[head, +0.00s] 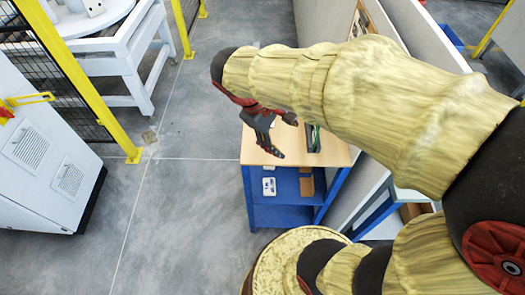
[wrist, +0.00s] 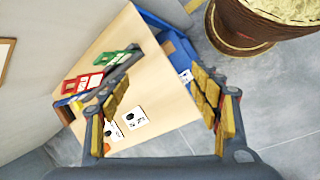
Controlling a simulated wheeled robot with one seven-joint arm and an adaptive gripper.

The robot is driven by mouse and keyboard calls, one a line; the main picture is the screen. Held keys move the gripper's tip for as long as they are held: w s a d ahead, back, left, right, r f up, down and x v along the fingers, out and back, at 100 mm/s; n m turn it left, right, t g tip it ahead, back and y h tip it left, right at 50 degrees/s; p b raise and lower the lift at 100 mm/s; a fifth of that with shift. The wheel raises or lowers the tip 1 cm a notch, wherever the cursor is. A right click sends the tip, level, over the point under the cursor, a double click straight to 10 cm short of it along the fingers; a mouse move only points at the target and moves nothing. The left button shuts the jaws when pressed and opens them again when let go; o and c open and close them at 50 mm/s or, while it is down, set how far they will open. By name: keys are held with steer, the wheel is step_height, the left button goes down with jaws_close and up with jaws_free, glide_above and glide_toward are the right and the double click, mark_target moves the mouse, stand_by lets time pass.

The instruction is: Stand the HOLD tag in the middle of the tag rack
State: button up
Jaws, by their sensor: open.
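My gripper (head: 278,137) is open and empty above the wooden table top (head: 256,151). In the wrist view its yellow-padded fingers (wrist: 162,88) stand wide apart over the table. The tag rack (wrist: 64,109) is at the table's left side in that view, partly covered by tags. A red tag (wrist: 80,85) and a green tag (wrist: 113,58) are at the rack, with a space between them. White cards with black marks (wrist: 134,119) lie flat on the table near the left finger, with an orange patch partly hidden beside it. No lettering is readable, so I cannot tell which is the HOLD tag.
The table has a blue frame and a lower shelf (head: 284,215) with a small white item (head: 269,186) and a brown item (head: 307,186). A grey wall runs along the table's right side in the head view. Open floor (head: 190,200) lies to the left.

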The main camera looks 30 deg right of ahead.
steer(key=s+a+r+m+t+y, duration=0.4)
steer(key=s+a+r+t+y, duration=0.1)
steer(key=a, duration=0.4)
steer(key=shift+s+a+r+m+t, duration=0.2)
steer(key=shift+a+r+m+t, duration=0.2)
steer(key=shift+t, duration=0.2)
steer(key=shift+c, duration=0.8)
